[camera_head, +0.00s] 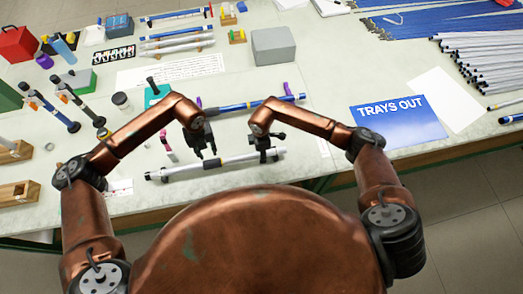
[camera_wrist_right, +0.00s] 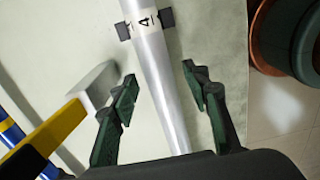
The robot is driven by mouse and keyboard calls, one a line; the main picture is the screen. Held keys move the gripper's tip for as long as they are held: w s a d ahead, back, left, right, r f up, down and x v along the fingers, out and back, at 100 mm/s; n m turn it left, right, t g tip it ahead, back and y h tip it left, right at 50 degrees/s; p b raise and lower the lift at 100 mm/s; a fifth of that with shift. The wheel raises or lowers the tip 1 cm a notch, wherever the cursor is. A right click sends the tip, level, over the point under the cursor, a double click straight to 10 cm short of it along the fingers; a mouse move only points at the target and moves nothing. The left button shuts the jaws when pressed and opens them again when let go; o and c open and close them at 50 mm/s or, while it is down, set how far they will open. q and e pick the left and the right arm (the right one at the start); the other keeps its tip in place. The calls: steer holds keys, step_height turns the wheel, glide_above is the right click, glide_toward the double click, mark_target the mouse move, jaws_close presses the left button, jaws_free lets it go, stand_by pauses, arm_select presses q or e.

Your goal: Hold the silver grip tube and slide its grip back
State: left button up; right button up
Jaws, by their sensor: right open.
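The silver grip tube (camera_head: 237,160) lies along the front of the table, with dark parts near its ends. It also shows in the right wrist view (camera_wrist_right: 163,85), with a white label marked 4 and a dark piece at each side of it. My right gripper (camera_head: 266,156) is over the tube's right part. In the wrist view its fingers (camera_wrist_right: 160,98) are open, one on each side of the tube, with gaps. My left gripper (camera_head: 208,156) is low at the tube's middle. Whether its fingers touch the tube is unclear.
A blue tube (camera_head: 245,105) lies behind on purple supports. A blue TRAYS OUT sign (camera_head: 398,120) and white paper (camera_head: 448,98) lie to the right. A grey box (camera_head: 273,46) stands behind. Upright rods (camera_head: 55,108) and wooden blocks (camera_head: 16,193) are at left.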

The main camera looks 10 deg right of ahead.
mark_target(208, 162)
jaws_close()
arm_select(q)
steer(key=o, duration=0.6)
steer(key=shift+c, duration=0.2)
steer(key=m, duration=0.3)
steer(key=d+m+y, duration=0.1)
steer(key=m, duration=0.2)
steer(key=shift+d+f, duration=0.1)
steer(key=shift+d, duration=0.05)
steer(key=m, duration=0.2)
steer(key=m+y, duration=0.1)
steer(key=m, duration=0.1)
steer(key=shift+d, duration=0.35)
steer(key=m, duration=0.3)
steer(key=m+y, duration=0.1)
steer(key=shift+d, duration=0.25)
steer(key=m, duration=0.2)
steer(key=m+y, duration=0.1)
steer(key=m, duration=0.2)
steer(key=shift+m+y, duration=0.3)
steer(key=x, duration=1.1)
steer(key=shift+f, duration=0.1)
